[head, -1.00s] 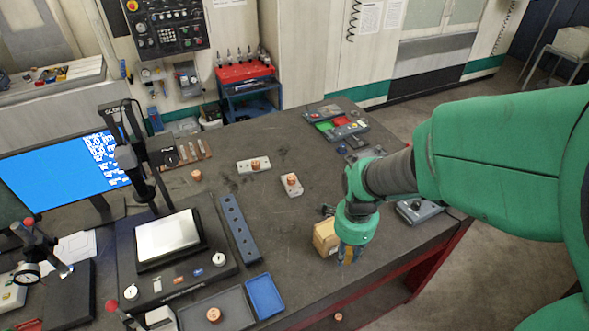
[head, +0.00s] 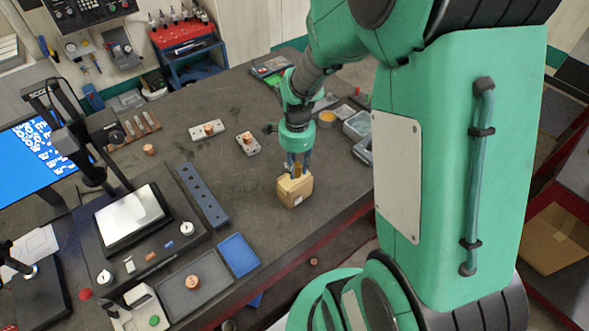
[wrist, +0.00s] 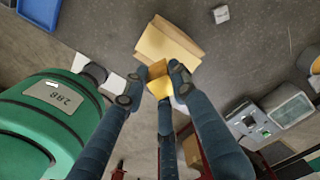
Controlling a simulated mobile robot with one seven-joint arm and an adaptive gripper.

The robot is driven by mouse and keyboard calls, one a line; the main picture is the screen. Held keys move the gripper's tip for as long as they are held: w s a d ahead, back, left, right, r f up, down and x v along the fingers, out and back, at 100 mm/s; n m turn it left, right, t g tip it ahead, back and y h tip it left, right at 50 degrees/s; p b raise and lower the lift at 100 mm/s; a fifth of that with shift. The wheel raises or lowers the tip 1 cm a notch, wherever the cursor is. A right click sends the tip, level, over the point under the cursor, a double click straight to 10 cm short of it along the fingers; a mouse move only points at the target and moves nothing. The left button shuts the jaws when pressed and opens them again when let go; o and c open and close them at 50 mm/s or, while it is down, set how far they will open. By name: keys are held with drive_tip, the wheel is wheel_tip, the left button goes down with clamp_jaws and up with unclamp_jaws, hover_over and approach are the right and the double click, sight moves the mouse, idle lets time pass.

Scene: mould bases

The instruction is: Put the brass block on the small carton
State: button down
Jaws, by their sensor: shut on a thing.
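The small carton (head: 295,192) stands on the dark table near its front edge, under my gripper. It also shows in the wrist view (wrist: 165,42), partly behind the fingers. My gripper (head: 297,168) points down at the carton's top. In the wrist view my gripper (wrist: 153,80) is shut on the brass block (wrist: 159,86), a small yellow-gold piece between the fingertips. The block overlaps the carton's near side in that view. I cannot tell whether it touches the carton's top. In the head view the fingers mostly hide the block.
Copper-coloured pieces on pale plates (head: 207,130) (head: 248,143) stand farther back. A blue tray (head: 239,254), a grey tray (head: 170,292) and a long blue bar (head: 204,195) lie to the left. Open containers (head: 357,125) stand to the right. Table around the carton is clear.

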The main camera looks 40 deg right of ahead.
drive_tip(key=shift+w+d, duration=0.2)
drive_tip(key=shift+w, duration=0.2)
drive_tip(key=shift+w+d, duration=0.15)
drive_tip(key=shift+w, duration=0.3)
drive_tip(key=shift+f, duration=1.8)
drive_tip(key=shift+f, duration=0.15)
drive_tip(key=c, duration=1.4)
unclamp_jaws()
wheel_tip(320, 180, up, 12)
drive_tip(key=shift+s+r, duration=0.1)
